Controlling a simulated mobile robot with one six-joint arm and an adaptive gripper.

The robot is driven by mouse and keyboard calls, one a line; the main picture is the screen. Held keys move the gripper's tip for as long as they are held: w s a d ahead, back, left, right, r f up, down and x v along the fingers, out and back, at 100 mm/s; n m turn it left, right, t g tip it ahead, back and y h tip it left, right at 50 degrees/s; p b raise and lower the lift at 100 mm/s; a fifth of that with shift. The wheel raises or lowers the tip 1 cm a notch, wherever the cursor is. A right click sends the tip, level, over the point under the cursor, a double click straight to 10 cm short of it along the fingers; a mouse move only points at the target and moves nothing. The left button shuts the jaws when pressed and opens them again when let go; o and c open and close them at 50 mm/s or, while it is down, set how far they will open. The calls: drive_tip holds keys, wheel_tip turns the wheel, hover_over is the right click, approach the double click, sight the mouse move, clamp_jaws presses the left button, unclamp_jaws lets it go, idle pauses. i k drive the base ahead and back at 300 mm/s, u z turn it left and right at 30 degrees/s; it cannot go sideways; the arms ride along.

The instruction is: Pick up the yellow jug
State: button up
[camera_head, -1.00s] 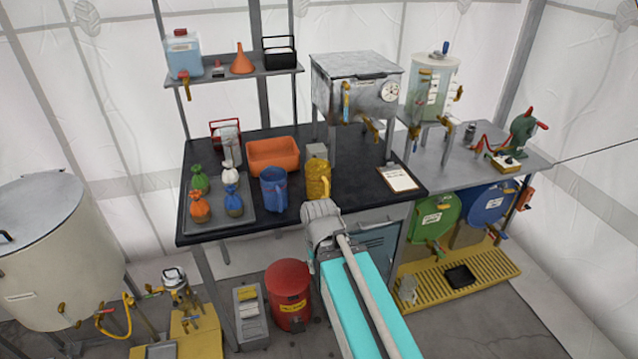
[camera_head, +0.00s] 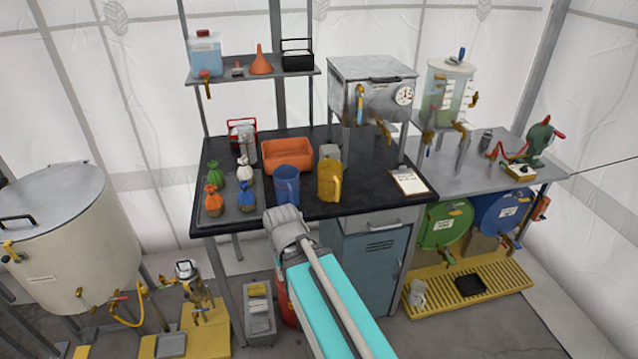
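The yellow jug (camera_head: 328,182) stands upright near the front edge of the black tabletop (camera_head: 371,198), just right of the blue jug (camera_head: 286,187). Its handle is on its right side. My arm comes up from the bottom of the picture, and its rounded grey end shows just in front of the table edge, below the blue jug. The yellow jug is to the right of and beyond that end, clear of it. The gripper's fingers are hidden behind the arm.
An orange bin (camera_head: 288,155) and a small grey box (camera_head: 330,152) stand behind the jugs. Several tied bags lie on a grey tray (camera_head: 232,218) at left. A clipboard (camera_head: 410,181) lies at right. A metal tank (camera_head: 374,90) stands behind.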

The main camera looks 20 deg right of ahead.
sight(330, 170)
drive_tip(key=u, duration=0.15)
drive_tip(key=k, duration=1.15)
drive_tip(key=z, duration=0.55)
drive_tip(key=i, duration=1)
